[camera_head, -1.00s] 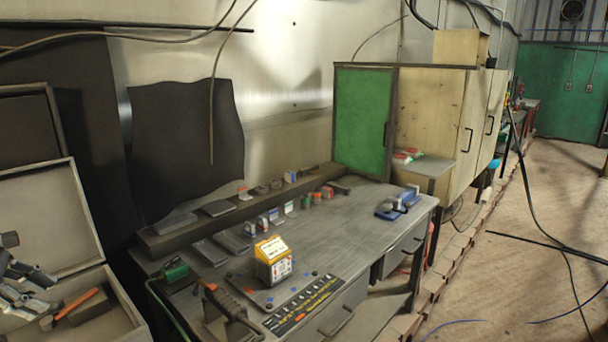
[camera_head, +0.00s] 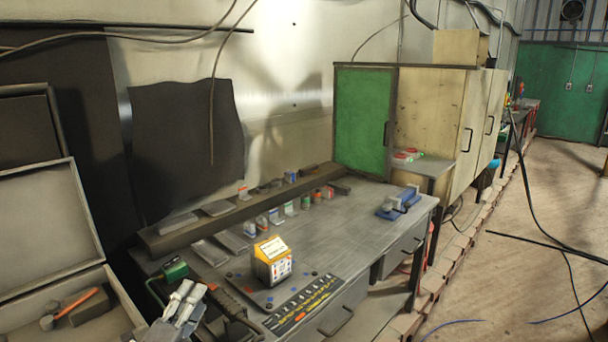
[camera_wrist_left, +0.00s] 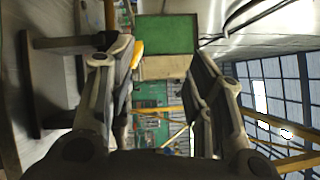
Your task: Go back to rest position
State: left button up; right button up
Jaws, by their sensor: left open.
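My left gripper (camera_head: 182,300) is at the lower left of the head view, in front of the workbench's near left corner. Its two light fingers point up and away, and nothing is seen between them. In the left wrist view the fingers of this gripper (camera_wrist_left: 165,75) stand wide apart, with open space between them. The workbench (camera_head: 345,215) is behind the gripper. A yellow and white box (camera_head: 273,262) stands on it, to the right of the gripper and apart from it. My right gripper shows in neither view.
An open grey case (camera_head: 50,230) with an orange-handled hammer (camera_head: 75,308) lies left of the gripper. A green item (camera_head: 174,269) sits on the bench's left end. A blue vise-like tool (camera_head: 398,203) is at the bench's right. The floor (camera_head: 530,240) on the right is mostly clear, with cables.

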pick_arm(q)
jog(key=s+f+n+g+y, duration=0.5)
jog(key=s+f+n+g, duration=0.3)
jog(key=s+f+n, duration=0.8)
jog(key=s+d+f+n+g+h, duration=0.1)
jog(key=s+n+g, duration=0.1)
jog(key=s, duration=0.4)
jog(key=s+d+f+n+g, duration=0.1)
jog(key=s+f+g, duration=0.15)
jog(key=s, duration=0.45)
jog(key=s+d+f+n+g+h, duration=0.1)
jog(key=s+d+n+g, duration=0.15)
jog(key=s, duration=0.35)
notch_tip(320, 180, down, 27)
jog(key=s+a+m+g, duration=0.1)
jog(key=s+g, duration=0.1)
jog(key=s+a+f, duration=0.3)
jog(key=s+f, duration=1.2)
jog(key=s, duration=0.1)
jog(key=shift+s+g+y, duration=0.15)
jog(key=shift+g+y, duration=0.15)
jog(key=shift+g, duration=0.1)
